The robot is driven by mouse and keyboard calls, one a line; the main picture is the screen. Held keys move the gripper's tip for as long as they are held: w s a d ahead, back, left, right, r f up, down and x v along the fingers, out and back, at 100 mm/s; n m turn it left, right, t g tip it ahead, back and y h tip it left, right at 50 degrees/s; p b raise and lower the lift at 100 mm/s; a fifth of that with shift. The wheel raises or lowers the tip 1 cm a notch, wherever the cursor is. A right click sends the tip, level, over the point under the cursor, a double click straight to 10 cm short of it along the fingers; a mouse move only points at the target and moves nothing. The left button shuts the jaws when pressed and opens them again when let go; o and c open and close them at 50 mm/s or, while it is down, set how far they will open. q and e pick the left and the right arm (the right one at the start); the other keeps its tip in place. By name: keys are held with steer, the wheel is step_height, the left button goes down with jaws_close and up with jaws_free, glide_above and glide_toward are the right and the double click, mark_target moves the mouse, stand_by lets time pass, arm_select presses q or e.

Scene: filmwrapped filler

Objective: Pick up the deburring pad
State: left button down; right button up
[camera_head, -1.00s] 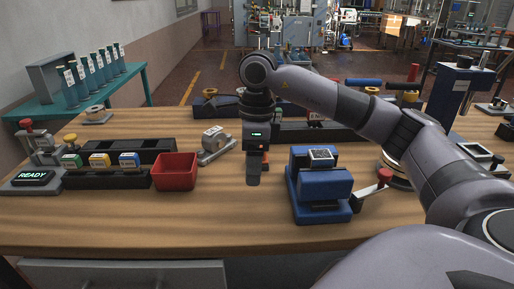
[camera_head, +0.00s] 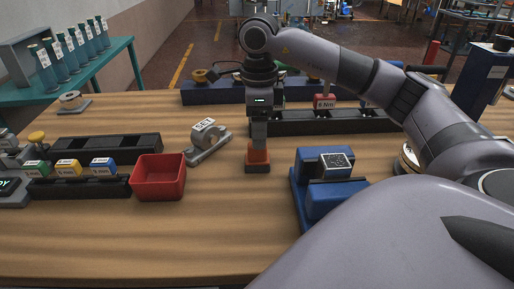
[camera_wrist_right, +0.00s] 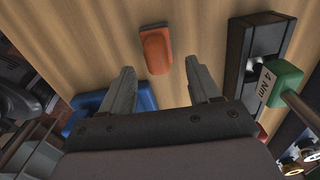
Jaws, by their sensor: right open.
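The deburring pad appears to be the small orange block (camera_head: 258,157) with a grey base, lying on the wooden table in the middle of the head view. It also shows in the right wrist view as an orange rounded block (camera_wrist_right: 156,50) with a grey end. My right gripper (camera_head: 259,143) points down, and its fingers overlap the pad's top edge in the head view. In the wrist view the right gripper (camera_wrist_right: 160,66) is open and empty, with the pad lying ahead between the lines of its fingers, apart from both. My left gripper is not in view.
A red bin (camera_head: 158,178) and a grey clamp-like part (camera_head: 207,143) stand to the left. A blue fixture (camera_head: 325,180) stands close on the right. A black rack (camera_head: 320,123) lies behind. The table in front of the pad is clear.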

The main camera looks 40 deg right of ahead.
steer(key=f, duration=0.5)
steer(key=shift+a+f+p, duration=0.2)
steer(key=shift+f+p, duration=0.1)
steer(key=shift+p, duration=0.05)
steer(key=c, duration=1.1)
steer(key=shift+o, duration=0.2)
steer(key=shift+r, duration=0.1)
step_height(320, 180, up, 11)
steer(key=shift+f, duration=0.1)
step_height(320, 180, up, 9)
steer(key=p, duration=0.4)
